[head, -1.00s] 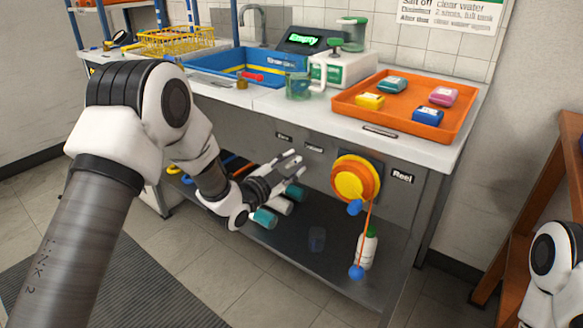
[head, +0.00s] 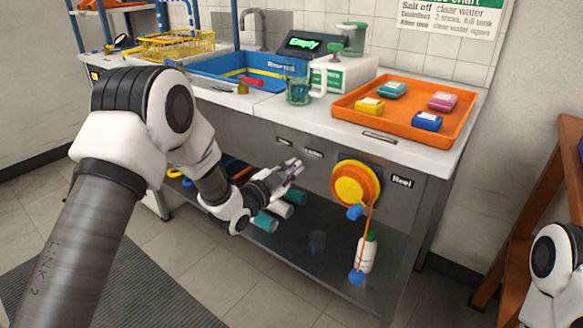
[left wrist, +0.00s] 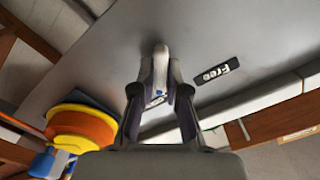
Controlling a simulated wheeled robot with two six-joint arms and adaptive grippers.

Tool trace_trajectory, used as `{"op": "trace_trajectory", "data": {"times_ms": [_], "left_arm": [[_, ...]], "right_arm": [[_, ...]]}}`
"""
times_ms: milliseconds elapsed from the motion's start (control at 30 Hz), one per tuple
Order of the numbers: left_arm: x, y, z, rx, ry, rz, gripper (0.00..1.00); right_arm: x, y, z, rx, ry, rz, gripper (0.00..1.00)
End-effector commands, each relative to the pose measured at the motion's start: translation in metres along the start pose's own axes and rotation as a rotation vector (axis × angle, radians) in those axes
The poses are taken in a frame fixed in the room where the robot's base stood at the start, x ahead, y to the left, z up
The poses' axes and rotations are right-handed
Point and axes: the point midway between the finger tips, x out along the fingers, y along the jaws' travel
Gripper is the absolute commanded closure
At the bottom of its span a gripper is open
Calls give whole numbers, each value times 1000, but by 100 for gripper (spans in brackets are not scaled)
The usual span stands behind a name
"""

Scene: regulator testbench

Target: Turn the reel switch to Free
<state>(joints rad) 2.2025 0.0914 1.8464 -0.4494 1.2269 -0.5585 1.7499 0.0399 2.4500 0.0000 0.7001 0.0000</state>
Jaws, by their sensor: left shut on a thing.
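My left gripper (head: 292,165) is at the grey front panel under the worktop, left of the orange and yellow reel (head: 352,184). In the left wrist view its fingers (left wrist: 160,75) are shut on the small pale reel switch (left wrist: 160,52). The fingers cover most of the switch, and I cannot tell which way it points. The dark Free label (left wrist: 217,71) is on the panel to the right of the switch in that view. The Reel label (head: 402,181) is right of the reel. My right gripper is not in view.
Rolled items (head: 265,221) lie below my left gripper. An orange tray (head: 455,127) is on the worktop. A wooden rack (head: 570,130) stands at right.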

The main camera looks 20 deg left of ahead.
Motion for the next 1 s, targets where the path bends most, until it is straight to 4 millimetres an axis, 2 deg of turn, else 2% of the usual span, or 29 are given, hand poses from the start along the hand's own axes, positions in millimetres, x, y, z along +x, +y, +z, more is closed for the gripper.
{"op": "trace_trajectory", "data": {"times_ms": [1000], "left_arm": [[0, -5, -1, -925, 0, 0, 100]], "right_arm": [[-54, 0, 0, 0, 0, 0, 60]]}}
